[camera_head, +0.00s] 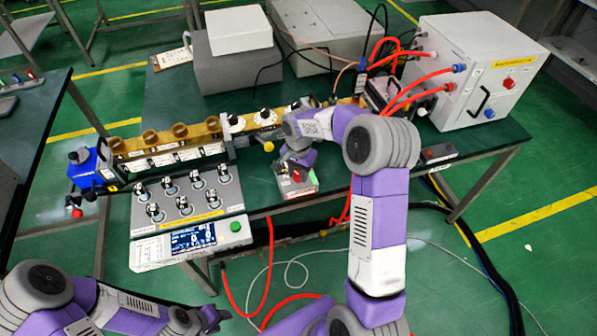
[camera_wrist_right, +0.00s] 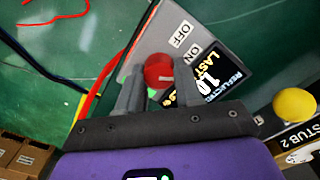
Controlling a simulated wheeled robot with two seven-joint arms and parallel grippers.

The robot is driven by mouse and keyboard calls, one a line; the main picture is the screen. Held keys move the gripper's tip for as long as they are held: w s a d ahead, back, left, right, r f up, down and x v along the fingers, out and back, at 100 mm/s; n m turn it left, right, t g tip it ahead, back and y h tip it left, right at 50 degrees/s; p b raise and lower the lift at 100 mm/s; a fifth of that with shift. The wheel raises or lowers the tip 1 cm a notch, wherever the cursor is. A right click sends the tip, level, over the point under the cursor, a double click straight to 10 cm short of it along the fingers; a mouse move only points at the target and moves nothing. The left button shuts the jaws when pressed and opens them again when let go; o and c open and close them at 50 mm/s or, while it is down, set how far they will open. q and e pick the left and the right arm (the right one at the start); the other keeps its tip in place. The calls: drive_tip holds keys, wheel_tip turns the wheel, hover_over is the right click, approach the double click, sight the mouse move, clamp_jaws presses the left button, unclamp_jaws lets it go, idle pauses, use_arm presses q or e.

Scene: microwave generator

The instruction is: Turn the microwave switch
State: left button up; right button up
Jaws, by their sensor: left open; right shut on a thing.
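The microwave switch is a round red knob (camera_wrist_right: 158,72) on a light grey box with OFF and ON labels (camera_wrist_right: 188,45) and a small display (camera_wrist_right: 208,80). In the head view this box (camera_head: 298,188) stands at the front edge of the table. My right gripper (camera_wrist_right: 157,82) has one finger on each side of the knob and is shut on it. In the head view my right gripper (camera_head: 294,170) is over the box and partly covers the knob. My left gripper (camera_head: 212,318) is open and empty at the lower left, below the table edge.
A control panel with several knobs (camera_head: 188,193) and a display unit (camera_head: 190,241) lie left of the switch box. A brass waveguide (camera_head: 170,137) runs behind. A yellow knob (camera_wrist_right: 294,104) is near my right gripper. Red hoses (camera_head: 272,270) hang in front.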

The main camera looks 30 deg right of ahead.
drive_tip(key=n+p, duration=0.2)
drive_tip(key=n, duration=0.3)
drive_tip(key=shift+r, duration=0.1)
drive_tip(key=n+p, duration=0.2)
drive_tip(key=n, duration=0.4)
drive_tip(key=shift+w+a+n, duration=0.1)
drive_tip(key=shift+a+n, duration=0.05)
drive_tip(key=shift+n, duration=0.25)
idle(0.4)
drive_tip(key=o, duration=0.8)
